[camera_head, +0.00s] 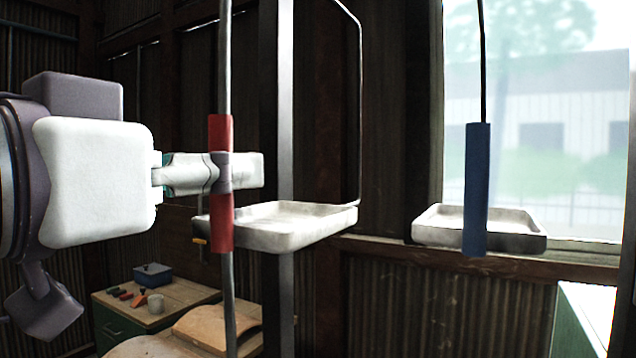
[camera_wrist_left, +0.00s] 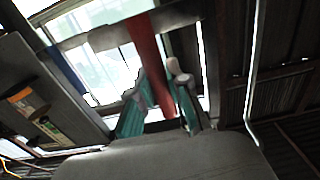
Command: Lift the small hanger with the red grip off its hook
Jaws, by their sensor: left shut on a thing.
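The red grip (camera_head: 221,235) is a sleeve on a thin grey upright rod (camera_head: 225,60), left of centre in the head view. My left gripper (camera_head: 222,172) comes in from the left and is shut on the red grip at its middle. In the left wrist view the red grip (camera_wrist_left: 147,55) runs down between the two fingers of my left gripper (camera_wrist_left: 162,97). The top of the rod and its hook are out of view. A pale shallow tray (camera_head: 300,228) shows behind and right of the grip; I cannot tell whether it joins this rod. My right gripper is not in view.
A blue grip (camera_head: 477,190) on a dark rod hangs to the right, with another pale tray (camera_head: 430,229) by it. A grey post (camera_head: 286,300) stands behind the first tray. A workbench (camera_head: 185,308) with small items stands lower left. A window (camera_head: 540,110) is at right.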

